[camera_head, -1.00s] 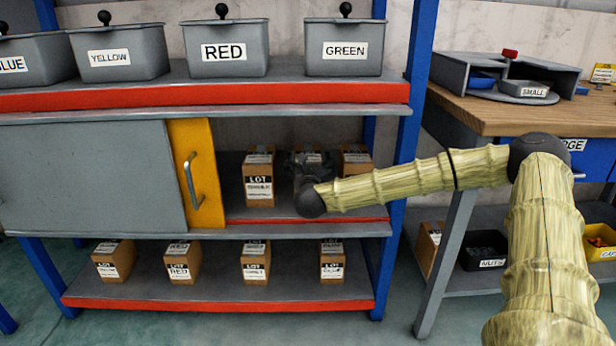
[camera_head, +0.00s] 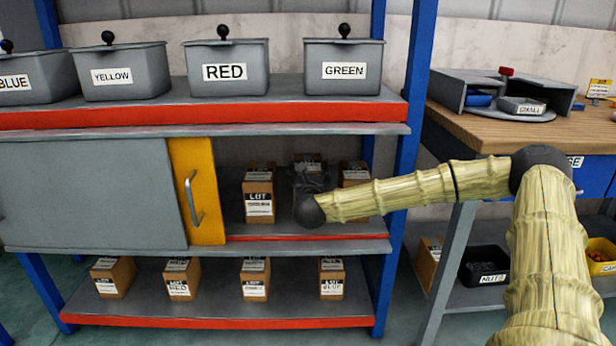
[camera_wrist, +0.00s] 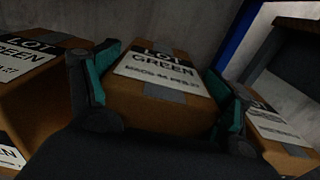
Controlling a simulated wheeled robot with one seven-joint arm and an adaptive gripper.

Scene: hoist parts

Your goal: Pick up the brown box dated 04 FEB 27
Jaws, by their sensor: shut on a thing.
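My gripper (camera_wrist: 165,95) is shut on the middle brown box (camera_wrist: 163,75), with one finger on each side of it. In the wrist view its white label reads LOT GREEN; the blurred date line seems to read 04 FEB 27. In the head view this box (camera_head: 308,160) is mostly hidden behind my gripper (camera_head: 308,185), in the open right part of the middle shelf. I cannot tell whether its base is clear of the shelf.
Brown boxes stand close by on the left (camera_head: 258,195) and right (camera_head: 354,175). A grey sliding door with a yellow edge (camera_head: 197,192) covers the left part. The upper shelf (camera_head: 200,117) is overhead and a blue post (camera_head: 410,130) stands to the right.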

